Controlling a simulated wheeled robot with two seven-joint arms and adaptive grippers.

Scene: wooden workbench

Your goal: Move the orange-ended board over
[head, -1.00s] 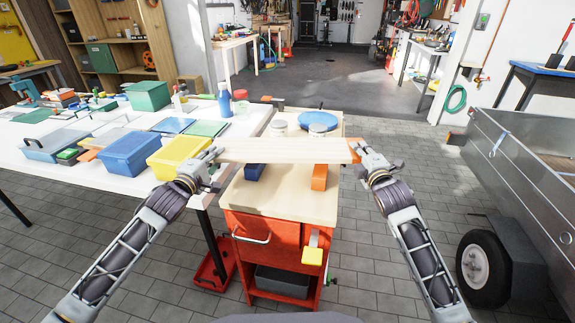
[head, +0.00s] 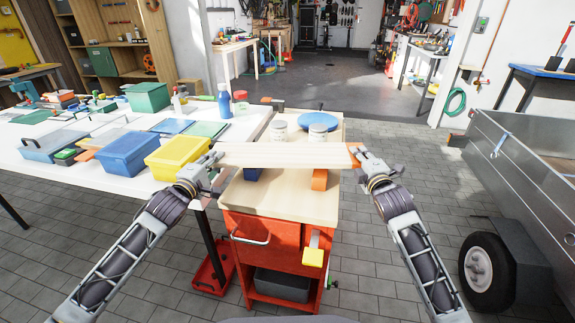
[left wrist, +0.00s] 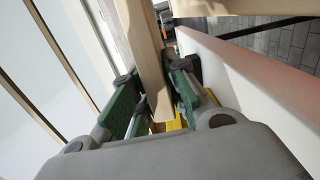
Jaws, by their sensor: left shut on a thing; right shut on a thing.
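The pale wooden board (head: 285,155) spans level between my two grippers, its orange end (head: 354,153) at the right. My left gripper (head: 214,160) is shut on the board's left end. In the left wrist view the board (left wrist: 148,50) runs between the green-padded fingers (left wrist: 155,100). My right gripper (head: 358,158) is shut on the orange end. A blue block (head: 252,175) and an orange block (head: 319,180) stand on the cart top (head: 280,198), partly hidden by the board. I cannot tell if the board touches them.
Two jars (head: 318,133) and a blue disc (head: 315,120) stand just behind the board. A yellow bin (head: 177,158) and a blue bin (head: 126,155) sit on the white table at left, close to my left gripper. A metal trailer (head: 520,165) stands at right.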

